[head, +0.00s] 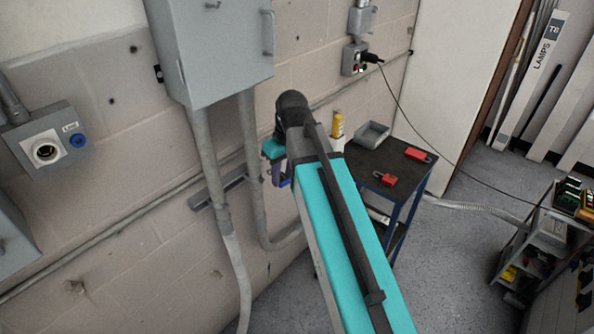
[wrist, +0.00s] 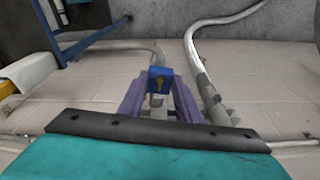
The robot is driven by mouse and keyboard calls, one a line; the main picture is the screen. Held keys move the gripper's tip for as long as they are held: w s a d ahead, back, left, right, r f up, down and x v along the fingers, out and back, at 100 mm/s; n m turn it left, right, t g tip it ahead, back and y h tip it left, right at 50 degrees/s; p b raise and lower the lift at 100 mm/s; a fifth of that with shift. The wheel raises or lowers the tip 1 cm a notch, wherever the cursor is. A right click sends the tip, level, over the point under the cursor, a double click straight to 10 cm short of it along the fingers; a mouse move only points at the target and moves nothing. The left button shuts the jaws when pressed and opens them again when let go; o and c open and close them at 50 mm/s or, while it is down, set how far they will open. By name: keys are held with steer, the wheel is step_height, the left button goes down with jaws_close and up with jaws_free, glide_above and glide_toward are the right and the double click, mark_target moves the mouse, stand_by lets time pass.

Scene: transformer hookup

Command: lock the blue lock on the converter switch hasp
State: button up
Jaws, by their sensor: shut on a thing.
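The blue lock (wrist: 158,73) is between the purple fingers of my gripper (wrist: 160,100) in the wrist view, with a brassy mark on the face toward the camera. My gripper is shut on it. In the head view my gripper (head: 279,178) is beside the wall, below and right of the grey cabinet, partly hidden by my arm; the lock cannot be made out clearly there. I cannot tell which fitting is the converter switch. A grey cabinet (head: 215,55) with a side handle (head: 268,34) is on the wall. No hasp can be made out.
A dark-topped cart (head: 365,165) holds two red locks (head: 388,179) (head: 418,154), a grey tray (head: 372,134) and a yellow bottle (head: 337,127). Conduits (head: 205,150) run down the wall under the cabinet. A cable hangs from a wall outlet (head: 354,60).

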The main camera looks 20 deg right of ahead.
steer(key=shift+s+a+m, duration=0.45)
steer(key=shift+m, duration=0.65)
steer(key=shift+s+d+m+h, duration=0.15)
steer(key=shift+m+h, duration=0.25)
steer(key=shift+m, duration=0.8)
